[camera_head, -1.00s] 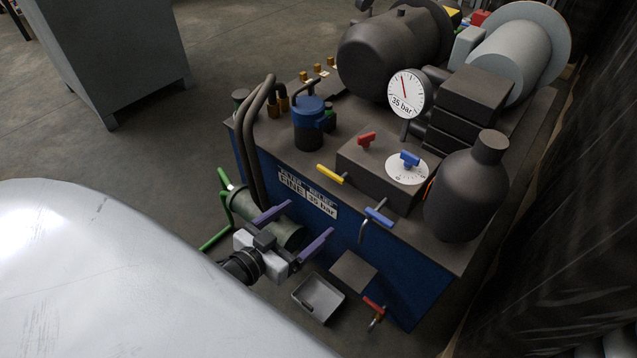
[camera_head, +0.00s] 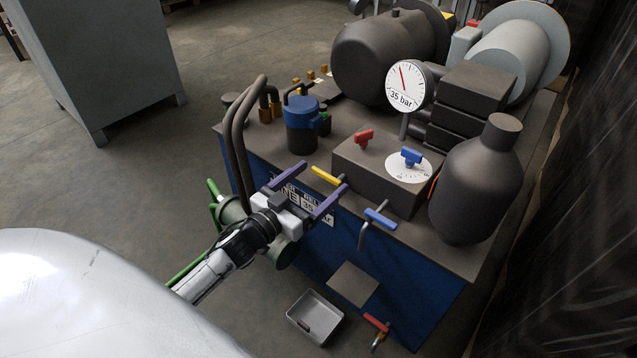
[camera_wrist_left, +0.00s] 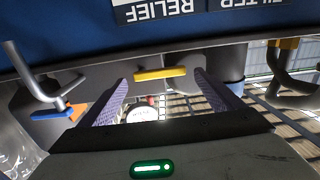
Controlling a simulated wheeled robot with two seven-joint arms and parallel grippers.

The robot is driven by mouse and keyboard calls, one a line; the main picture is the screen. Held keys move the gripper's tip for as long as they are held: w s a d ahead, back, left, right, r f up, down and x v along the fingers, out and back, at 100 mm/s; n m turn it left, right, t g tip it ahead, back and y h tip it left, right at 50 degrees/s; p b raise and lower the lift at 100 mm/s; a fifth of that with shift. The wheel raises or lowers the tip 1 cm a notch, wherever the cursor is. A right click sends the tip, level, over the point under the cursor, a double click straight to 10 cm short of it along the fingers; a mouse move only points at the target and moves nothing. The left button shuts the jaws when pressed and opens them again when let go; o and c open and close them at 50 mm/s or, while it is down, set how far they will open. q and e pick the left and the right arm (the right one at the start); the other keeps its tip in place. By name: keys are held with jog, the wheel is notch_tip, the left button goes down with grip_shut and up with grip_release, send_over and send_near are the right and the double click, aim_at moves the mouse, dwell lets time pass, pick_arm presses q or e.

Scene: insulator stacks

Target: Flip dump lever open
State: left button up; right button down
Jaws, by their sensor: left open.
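A yellow lever handle (camera_head: 327,175) sits at the front edge of the machine's top, above a "RELIEF" label. It shows as a yellow bar in the left wrist view (camera_wrist_left: 160,74). My left gripper (camera_head: 324,176) is open, with its two purple fingers on either side of the yellow handle as seen in both views. I cannot tell whether they touch it. A blue tap handle (camera_head: 380,217) is to the right, and a red-handled tap (camera_head: 376,322) is low on the front. No readable label marks which one is the dump lever. My right gripper is not in view.
The machine's blue front (camera_head: 410,290) carries a small shelf (camera_head: 354,284) above a grey tray (camera_head: 315,318). A gauge (camera_head: 405,85), red handle (camera_head: 363,137), blue knob (camera_head: 411,157) and dark bottle (camera_head: 474,190) stand on top. Bent pipes (camera_head: 237,150) rise on the left.

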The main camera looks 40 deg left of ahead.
pick_arm(q)
jog(key=shift+w, duration=0.35)
jog(key=c, duration=1.5)
